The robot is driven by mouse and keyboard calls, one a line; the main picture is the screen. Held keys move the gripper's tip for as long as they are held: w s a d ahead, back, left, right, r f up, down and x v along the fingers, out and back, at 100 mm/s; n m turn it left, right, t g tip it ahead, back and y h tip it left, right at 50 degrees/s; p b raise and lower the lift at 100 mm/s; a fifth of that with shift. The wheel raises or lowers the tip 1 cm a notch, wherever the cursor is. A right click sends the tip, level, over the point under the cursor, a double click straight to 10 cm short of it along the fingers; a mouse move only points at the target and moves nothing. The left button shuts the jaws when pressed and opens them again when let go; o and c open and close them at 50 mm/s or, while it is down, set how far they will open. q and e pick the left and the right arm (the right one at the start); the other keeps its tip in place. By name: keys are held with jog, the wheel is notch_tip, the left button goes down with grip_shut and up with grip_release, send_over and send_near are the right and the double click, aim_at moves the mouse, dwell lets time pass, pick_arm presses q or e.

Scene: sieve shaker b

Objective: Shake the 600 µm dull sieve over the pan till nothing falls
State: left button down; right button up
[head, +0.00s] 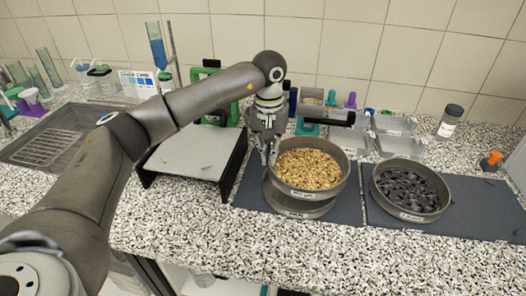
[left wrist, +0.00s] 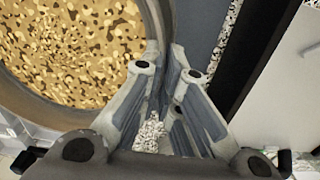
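A dull grey round sieve (head: 345,180) full of golden-tan grains (head: 308,167) is held over a shallow round pan (head: 300,210) on a dark mat. The pan is mostly hidden under the sieve, and its contents do not show. The small label on the sieve's front is too small to read. My left gripper (head: 269,158) is shut on the sieve's left rim. In the left wrist view the fingers (left wrist: 165,50) close on the sieve wall (left wrist: 158,14), with grains beside them. My right gripper is not in view.
A second round sieve (head: 442,205) with dark pieces stands on the mat (head: 490,212) at right. A grey platform with black sides (head: 190,150) is left of my gripper. Grey trays (head: 395,125) and a jar (head: 450,121) stand behind. A sink (head: 55,135) is at far left.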

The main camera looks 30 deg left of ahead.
pick_arm(q)
jog(key=shift+r, duration=0.1)
jog(key=r, duration=0.1)
jog(key=r+p, duration=0.1)
jog(key=a+r+p, duration=0.1)
jog(key=r, duration=0.1)
jog(key=shift+s+a, duration=0.1)
jog(key=shift+s, duration=0.2)
